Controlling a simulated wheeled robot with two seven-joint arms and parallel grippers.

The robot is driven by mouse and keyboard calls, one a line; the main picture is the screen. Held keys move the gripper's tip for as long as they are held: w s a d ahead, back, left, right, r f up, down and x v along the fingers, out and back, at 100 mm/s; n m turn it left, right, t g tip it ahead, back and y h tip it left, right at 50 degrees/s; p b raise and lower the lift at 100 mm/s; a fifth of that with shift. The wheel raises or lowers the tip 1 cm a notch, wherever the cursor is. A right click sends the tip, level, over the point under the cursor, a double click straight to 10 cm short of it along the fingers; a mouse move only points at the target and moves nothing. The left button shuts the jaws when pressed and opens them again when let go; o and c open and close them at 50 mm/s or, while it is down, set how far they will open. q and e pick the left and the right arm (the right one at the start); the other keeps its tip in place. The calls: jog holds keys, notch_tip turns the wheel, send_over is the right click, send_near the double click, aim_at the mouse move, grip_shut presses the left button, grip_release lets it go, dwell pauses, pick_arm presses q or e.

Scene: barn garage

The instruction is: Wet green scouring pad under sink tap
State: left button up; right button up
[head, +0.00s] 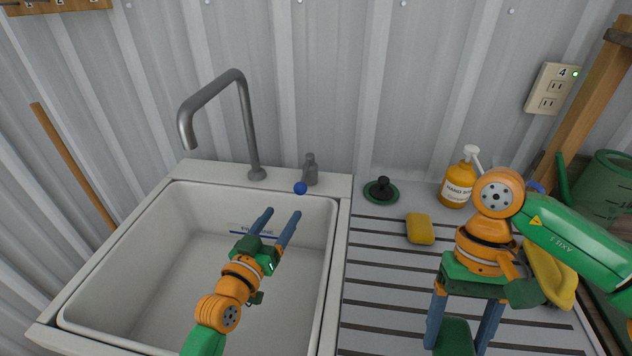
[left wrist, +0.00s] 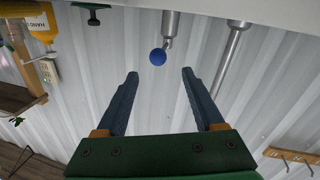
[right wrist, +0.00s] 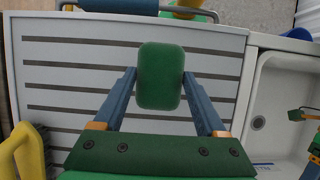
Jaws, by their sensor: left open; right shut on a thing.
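The green scouring pad (head: 455,338) is held between the fingers of my right gripper (head: 462,335), above the ribbed drainboard. The right wrist view shows the pad (right wrist: 161,76) upright between both fingertips. The grey sink tap (head: 245,120) arches over the white sink (head: 170,280), and no water shows below its spout. A tap handle (head: 311,168) with a blue knob (head: 300,188) stands right of the tap. My left gripper (head: 283,213) is open and empty over the basin, pointing toward the knob. In the left wrist view the knob (left wrist: 158,57) appears ahead, between and beyond the fingers.
A yellow sponge (head: 420,228), a dark plug (head: 381,190) and a soap bottle (head: 458,185) stand on the drainboard (head: 375,290). A yellow object (head: 550,270) and a green watering can (head: 605,190) are at the right. The corrugated wall is close behind the tap.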

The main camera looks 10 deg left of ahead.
aim_at(297, 193)
pick_arm(q)
jog(key=w, duration=0.2)
jog(key=w+d, duration=0.1)
jog(key=shift+r, duration=0.3)
pick_arm(e)
jog(key=shift+s, duration=0.6)
pick_arm(q)
jog(key=w, duration=0.2)
jog(key=w+b, duration=0.1)
jog(key=w, duration=0.1)
jog(key=w+d+b, duration=0.1)
jog(key=w, duration=0.1)
jog(key=shift+w+d+f, duration=0.1)
jog(key=shift+w+f, duration=0.25)
pick_arm(e)
jog(key=shift+w+f, duration=0.2)
jog(key=shift+f, duration=0.3)
jog(key=shift+w+f, duration=0.15)
jog(key=shift+f, duration=0.3)
pick_arm(q)
jog(key=shift+w+r, duration=0.1)
jog(key=shift+w, duration=0.15)
jog(key=shift+r, duration=0.15)
pick_arm(e)
jog(key=shift+s, duration=0.15)
pick_arm(q)
jog(key=shift+c, duration=0.2)
jog(key=shift+w, duration=0.1)
grip_shut()
